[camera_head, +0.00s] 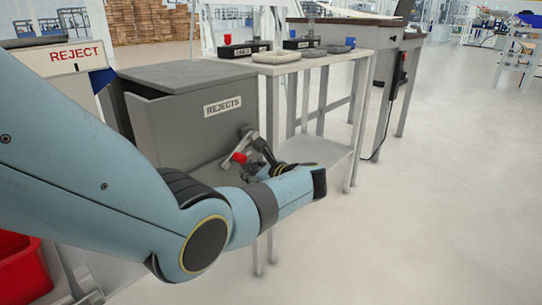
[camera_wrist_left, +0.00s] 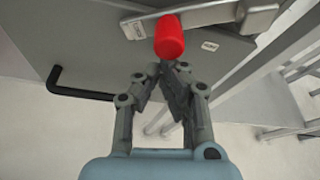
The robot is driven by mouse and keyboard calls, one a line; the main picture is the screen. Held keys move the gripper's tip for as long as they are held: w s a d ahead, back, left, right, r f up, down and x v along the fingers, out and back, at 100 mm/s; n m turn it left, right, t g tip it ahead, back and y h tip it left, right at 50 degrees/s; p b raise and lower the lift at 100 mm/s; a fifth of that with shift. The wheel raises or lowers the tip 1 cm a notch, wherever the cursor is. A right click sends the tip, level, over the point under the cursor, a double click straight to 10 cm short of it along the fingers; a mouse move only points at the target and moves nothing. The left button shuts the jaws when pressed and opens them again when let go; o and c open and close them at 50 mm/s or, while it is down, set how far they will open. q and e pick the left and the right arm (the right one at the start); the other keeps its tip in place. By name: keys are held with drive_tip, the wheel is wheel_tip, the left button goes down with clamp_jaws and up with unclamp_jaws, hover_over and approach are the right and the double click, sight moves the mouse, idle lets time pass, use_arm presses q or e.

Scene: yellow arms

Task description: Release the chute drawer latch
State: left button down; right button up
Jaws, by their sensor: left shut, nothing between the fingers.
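The grey REJECTS drawer unit (camera_head: 180,130) stands left of centre in the head view, its labelled front towards the open floor. A metal latch bar (camera_wrist_left: 205,18) with a red knob (camera_wrist_left: 169,37) is on that front. In the head view the red knob (camera_head: 239,157) sits low at the right side of the front. My left gripper (camera_head: 250,142) is shut and empty beside the latch. In the left wrist view its fingertips (camera_wrist_left: 168,68) meet just below the knob; whether they touch it I cannot tell. My right gripper is not in view.
A black bar handle (camera_wrist_left: 80,90) sticks out from the drawer front. A red bin (camera_head: 20,270) is at lower left. Floor to the right is clear.

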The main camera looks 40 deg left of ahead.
sight(228, 160)
use_arm(q)
drive_tip(key=s+r+m+g+p, duration=0.1)
drive_tip(key=p, duration=0.1)
drive_tip(key=s+r+m+g+p, duration=0.1)
drive_tip(key=r+m+p, duration=0.1)
drive_tip(key=shift+a+r, duration=0.1)
drive_tip(key=shift+r, duration=0.2)
drive_tip(key=shift+s+r+m+p, duration=0.3)
drive_tip(key=shift+p, duration=0.3)
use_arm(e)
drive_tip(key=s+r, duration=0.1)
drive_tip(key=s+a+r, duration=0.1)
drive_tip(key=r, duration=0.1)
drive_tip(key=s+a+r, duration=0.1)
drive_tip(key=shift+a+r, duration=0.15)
use_arm(q)
drive_tip(key=shift+a+r, duration=0.1)
drive_tip(key=shift+r, duration=0.05)
